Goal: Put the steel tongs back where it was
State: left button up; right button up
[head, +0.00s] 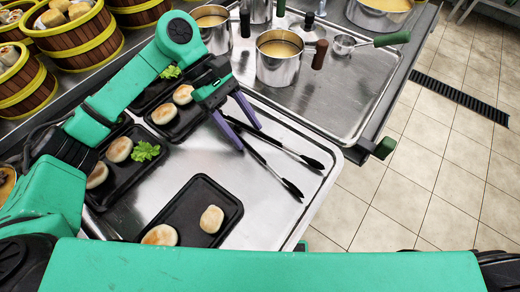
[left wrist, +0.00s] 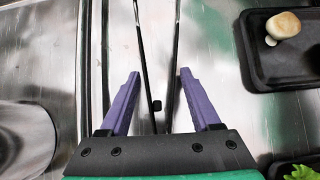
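The steel tongs (head: 292,188) lie on the metal worktop, their two arms spread and their dark tips toward the lower right. My left gripper (head: 249,138) is open above the joined end of the tongs. My right gripper is not in view.
Black trays with buns (head: 225,232) stand left of and below the tongs. Steel pots with soup (head: 277,68) and a ladle (head: 345,44) stand on the back counter. Wooden steamers (head: 72,40) fill the upper left. The worktop right of the trays is mostly clear.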

pick_arm(q)
jog(key=o, duration=0.6)
jog(key=c, duration=0.3)
jog(key=r+p, duration=0.1)
jog(key=r, duration=0.1)
jog(key=r+p, duration=0.1)
jog(key=r, duration=0.2)
jog(key=a+r+p, duration=0.1)
jog(key=r, duration=0.1)
jog(key=shift+w+r, duration=0.25)
jog(key=shift+w, duration=0.1)
dwell(0.7)
